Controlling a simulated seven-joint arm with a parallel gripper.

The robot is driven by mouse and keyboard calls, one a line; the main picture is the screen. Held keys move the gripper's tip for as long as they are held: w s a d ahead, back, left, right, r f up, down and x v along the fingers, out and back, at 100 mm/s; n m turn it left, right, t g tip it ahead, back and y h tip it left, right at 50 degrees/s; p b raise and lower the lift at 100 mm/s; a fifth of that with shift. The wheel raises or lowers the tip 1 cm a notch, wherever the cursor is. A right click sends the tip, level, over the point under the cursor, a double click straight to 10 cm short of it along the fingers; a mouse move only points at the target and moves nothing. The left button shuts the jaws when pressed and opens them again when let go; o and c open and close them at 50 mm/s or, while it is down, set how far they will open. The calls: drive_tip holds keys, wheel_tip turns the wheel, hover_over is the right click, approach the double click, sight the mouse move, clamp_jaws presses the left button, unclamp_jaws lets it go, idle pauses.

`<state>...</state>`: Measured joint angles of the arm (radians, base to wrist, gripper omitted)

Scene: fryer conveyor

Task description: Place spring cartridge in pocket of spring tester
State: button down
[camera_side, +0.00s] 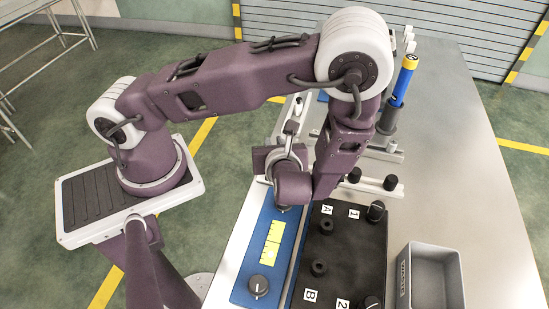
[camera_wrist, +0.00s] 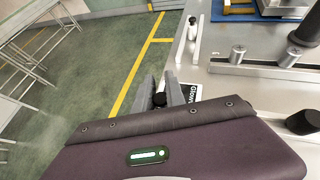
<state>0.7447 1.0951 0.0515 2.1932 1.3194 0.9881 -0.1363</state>
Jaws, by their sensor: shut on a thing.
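My gripper (camera_wrist: 162,92) shows in the wrist view, its two grey fingers closed around a small dark-topped piece (camera_wrist: 159,99). I take this to be the spring cartridge; most of it is hidden by the fingers and the purple wrist housing. In the side view my wrist is bent over the bench's left part, and the fingertips cannot be made out. A blue panel (camera_side: 245,270) with a yellow scale and a dark knob lies below my wrist. I cannot tell if this is the spring tester, and no pocket for the cartridge shows clearly.
A black board (camera_side: 345,245) marked 1, 2, A and B lies right of the panel. A grey bin (camera_side: 454,270) stands at the front right. A blue and yellow cylinder (camera_side: 404,82) stands in a dark holder (camera_side: 387,120) at the back. The bench's right side is clear.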

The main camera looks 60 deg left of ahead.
drive_tip(key=shift+f, duration=1.95)
drive_tip(key=c, duration=1.4)
unclamp_jaws()
